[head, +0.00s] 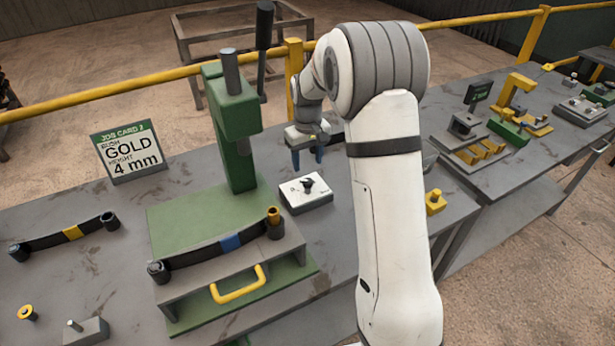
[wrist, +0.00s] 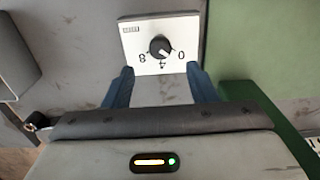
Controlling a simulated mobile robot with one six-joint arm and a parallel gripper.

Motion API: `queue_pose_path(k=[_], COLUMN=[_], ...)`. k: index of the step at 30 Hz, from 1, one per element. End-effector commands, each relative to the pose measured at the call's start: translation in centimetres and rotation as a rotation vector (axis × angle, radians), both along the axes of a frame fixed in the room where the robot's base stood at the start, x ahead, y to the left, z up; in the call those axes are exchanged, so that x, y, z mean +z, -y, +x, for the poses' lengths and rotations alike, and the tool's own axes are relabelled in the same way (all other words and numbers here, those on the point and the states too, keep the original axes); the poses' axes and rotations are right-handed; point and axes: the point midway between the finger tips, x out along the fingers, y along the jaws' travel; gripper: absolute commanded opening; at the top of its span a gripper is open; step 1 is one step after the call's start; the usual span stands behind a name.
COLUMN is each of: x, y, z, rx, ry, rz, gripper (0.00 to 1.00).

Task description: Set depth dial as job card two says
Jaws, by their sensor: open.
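The depth dial is a black knob (wrist: 160,46) on a white box (wrist: 135,42), with 0, 4 and 8 upside down in the wrist view. Its pale pointer mark seems to lie between 4 and 0. The box (head: 307,201) sits right of the green press in the head view. My gripper (head: 307,160) hangs above the box, its blue fingers open and empty. In the wrist view the fingertips (wrist: 160,71) flank the near edge of the box, apart from the knob. The job card (head: 128,152) reads "Job card 2, bush gold, height 4 mm".
The green press (head: 237,120) stands left of the dial box. A leaf spring with a blue band (head: 230,243) lies on its grey fixture (head: 250,256). Another with a yellow band (head: 73,232) lies on the bench at left. A yellow block (head: 435,204) sits right of my arm.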

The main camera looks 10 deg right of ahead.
Motion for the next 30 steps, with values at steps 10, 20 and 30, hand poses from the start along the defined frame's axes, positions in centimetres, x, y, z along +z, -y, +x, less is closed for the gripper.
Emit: queue_pose_path(k=[10, 20, 30], x=[-5.3, -7.0, -6.9], y=[0.0, 0.0, 0.0], z=[-0.1, -0.1, -0.1], rx=[-0.001, -0.001, -0.001], ry=[-0.004, -0.001, -0.001], rz=[0.0, 0.0, 0.0], gripper=[0.52, 0.52, 0.35])
